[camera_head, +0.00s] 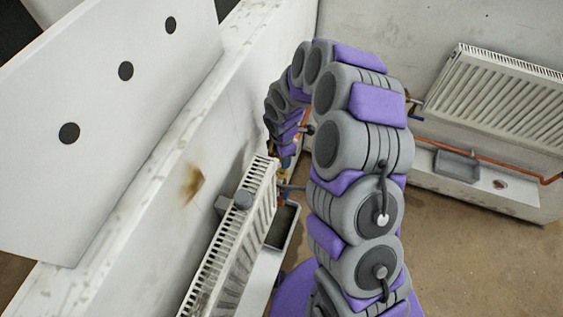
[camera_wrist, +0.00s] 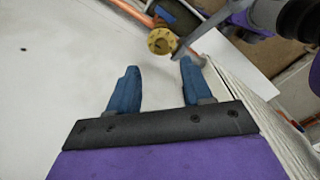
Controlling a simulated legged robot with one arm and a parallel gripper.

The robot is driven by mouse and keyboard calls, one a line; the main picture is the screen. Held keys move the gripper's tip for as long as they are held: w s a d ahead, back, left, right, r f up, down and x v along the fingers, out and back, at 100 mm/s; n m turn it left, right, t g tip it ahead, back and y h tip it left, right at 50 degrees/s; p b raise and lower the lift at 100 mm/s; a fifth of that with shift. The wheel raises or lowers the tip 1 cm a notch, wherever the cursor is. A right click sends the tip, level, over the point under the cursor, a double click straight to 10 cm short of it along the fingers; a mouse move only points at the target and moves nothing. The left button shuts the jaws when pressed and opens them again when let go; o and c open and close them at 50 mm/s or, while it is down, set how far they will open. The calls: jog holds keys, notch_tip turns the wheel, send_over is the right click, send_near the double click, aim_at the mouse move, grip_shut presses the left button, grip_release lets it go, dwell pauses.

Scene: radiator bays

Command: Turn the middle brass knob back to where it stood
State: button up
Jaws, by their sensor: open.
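In the wrist view a round brass knob (camera_wrist: 162,41) with a dark mark at its centre sits just beyond my fingertips. My gripper (camera_wrist: 160,65) is open, with its two blue fingers apart and nothing between them. The knob's face lies a little past the tips, and I see no contact. In the head view my arm bends down toward the valve end of the near radiator (camera_head: 232,245). There a small bit of brass (camera_head: 284,163) shows. I cannot tell from these views whether this knob is the middle one.
A white wall (camera_head: 150,190) with a brown stain runs close along the left. A white board (camera_head: 110,110) with three black dots stands above it. A second radiator (camera_head: 500,90) hangs at the back right, over a grey tray (camera_head: 457,165). Brown floor (camera_head: 470,240) is open at right.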

notch_tip(320, 180, up, 10)
dwell(0.3)
jog(key=shift+f, duration=0.1)
